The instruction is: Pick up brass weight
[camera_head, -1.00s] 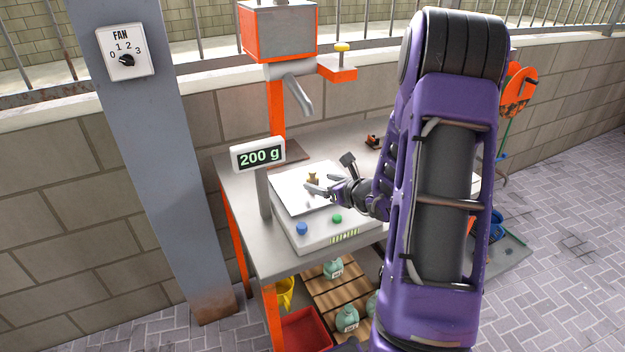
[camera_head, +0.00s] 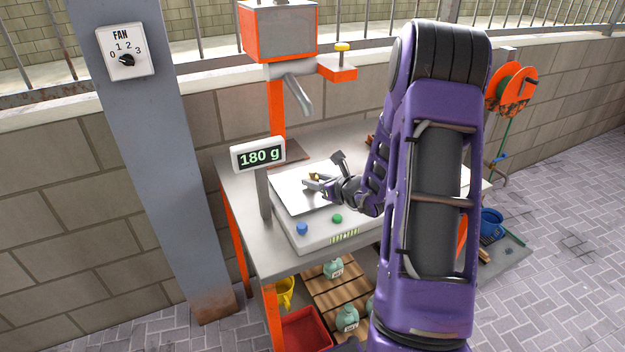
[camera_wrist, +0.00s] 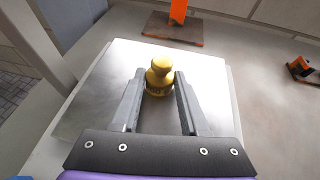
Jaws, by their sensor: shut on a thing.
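The brass weight (camera_wrist: 159,78) is between my gripper's two fingers in the wrist view, near their tips. It looks upright, over the scale's metal plate (camera_wrist: 90,103). My gripper (camera_head: 313,182) is shut on the weight. In the head view the brass weight (camera_head: 316,176) is a small gold spot, mostly hidden by the fingers. The scale's display (camera_head: 258,154) reads 180 g. I cannot tell whether the weight still touches the plate.
The scale has a blue button (camera_head: 302,229) and a green button (camera_head: 337,218) at its front. An orange post (camera_head: 277,120) with a grey spout (camera_head: 299,95) stands behind it. A small orange and black object (camera_wrist: 301,68) lies to the right on the table.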

